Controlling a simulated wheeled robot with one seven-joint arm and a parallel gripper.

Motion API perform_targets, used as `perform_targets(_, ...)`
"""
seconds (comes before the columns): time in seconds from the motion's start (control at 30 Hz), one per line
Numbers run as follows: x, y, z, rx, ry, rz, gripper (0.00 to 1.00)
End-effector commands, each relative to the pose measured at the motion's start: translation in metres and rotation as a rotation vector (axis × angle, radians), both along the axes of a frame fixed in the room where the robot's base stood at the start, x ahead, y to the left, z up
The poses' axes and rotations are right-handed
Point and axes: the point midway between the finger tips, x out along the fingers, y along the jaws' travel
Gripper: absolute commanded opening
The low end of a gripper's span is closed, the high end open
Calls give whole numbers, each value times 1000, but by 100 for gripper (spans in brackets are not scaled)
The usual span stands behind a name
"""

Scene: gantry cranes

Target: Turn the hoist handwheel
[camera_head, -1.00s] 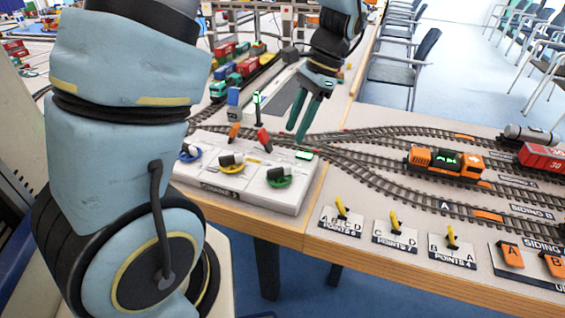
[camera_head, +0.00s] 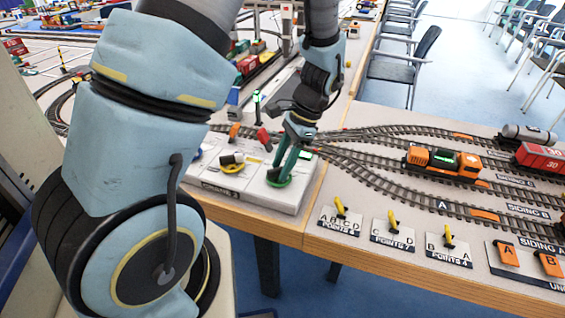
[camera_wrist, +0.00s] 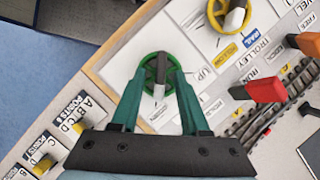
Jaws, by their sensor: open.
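The green handwheel (camera_wrist: 161,68) sits on the white control panel, with a dark and pale grip bar across it and the word UP beside it. In the head view the green handwheel (camera_head: 284,184) is at the panel's right end, partly covered by my fingers. My gripper (camera_head: 278,176) points down at it. In the wrist view my gripper (camera_wrist: 160,78) has its two green fingers apart, one on each side of the grip bar. I cannot tell whether they touch the wheel. The hoist label is not readable.
A yellow handwheel (camera_wrist: 229,14) stands beside the green one, near the TROLLEY label. A red lever (camera_wrist: 258,90) stands behind on the panel (camera_head: 245,194). Tracks with an orange locomotive (camera_head: 444,163) lie to the right. Yellow point levers (camera_head: 340,208) line the table's front.

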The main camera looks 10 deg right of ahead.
Motion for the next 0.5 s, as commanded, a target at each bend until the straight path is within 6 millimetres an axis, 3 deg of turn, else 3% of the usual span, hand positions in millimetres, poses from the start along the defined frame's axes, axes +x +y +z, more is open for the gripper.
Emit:
perform_targets(0.17,0,0,0,0,0,0,45)
perform_targets(0.5,0,0,0,0,0,0,7)
